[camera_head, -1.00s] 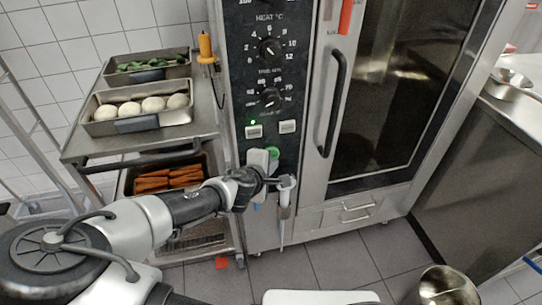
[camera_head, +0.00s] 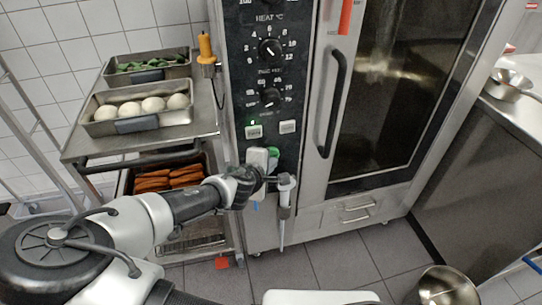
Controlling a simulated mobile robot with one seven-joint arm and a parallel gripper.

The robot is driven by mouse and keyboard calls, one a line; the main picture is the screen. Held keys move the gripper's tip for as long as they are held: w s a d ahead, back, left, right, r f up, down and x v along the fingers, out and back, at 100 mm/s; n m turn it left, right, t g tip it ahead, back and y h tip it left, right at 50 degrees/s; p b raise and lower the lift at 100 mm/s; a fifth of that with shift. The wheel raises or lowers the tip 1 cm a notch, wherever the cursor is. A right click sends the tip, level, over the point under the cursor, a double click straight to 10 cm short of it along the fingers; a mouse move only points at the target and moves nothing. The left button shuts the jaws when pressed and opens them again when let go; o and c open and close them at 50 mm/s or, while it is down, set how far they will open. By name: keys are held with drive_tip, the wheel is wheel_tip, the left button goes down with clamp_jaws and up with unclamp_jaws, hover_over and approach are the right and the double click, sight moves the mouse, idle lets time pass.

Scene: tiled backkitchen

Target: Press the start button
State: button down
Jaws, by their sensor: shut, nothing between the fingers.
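The oven's black control panel (camera_head: 268,90) stands upright left of the glass door. A green round button (camera_head: 273,153) shows low on the panel, partly covered by my gripper (camera_head: 262,160). My gripper is shut and empty, right in front of the button. I cannot tell whether the fingertips touch it. Two dials, the upper (camera_head: 269,49) and the lower (camera_head: 270,98), sit higher up.
The door handle (camera_head: 335,104) stands out right of the panel. A hand-shower-like nozzle (camera_head: 285,190) hangs beside my gripper. A trolley (camera_head: 180,143) with food trays stands at left. A metal pot (camera_head: 445,288) is at lower right.

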drive_tip(key=shift+w+a, duration=0.15)
drive_tip(key=shift+w, duration=0.35)
idle(0.7)
drive_tip(key=shift+s, duration=0.1)
drive_tip(key=shift+s+d, duration=0.3)
drive_tip(key=shift+s, duration=0.45)
drive_tip(key=shift+s, duration=0.1)
drive_tip(key=s, duration=0.2)
drive_tip(key=s+d+p, duration=0.1)
drive_tip(key=s, duration=0.1)
drive_tip(key=shift+s+d, duration=0.15)
drive_tip(key=shift+s, duration=0.15)
idle(0.6)
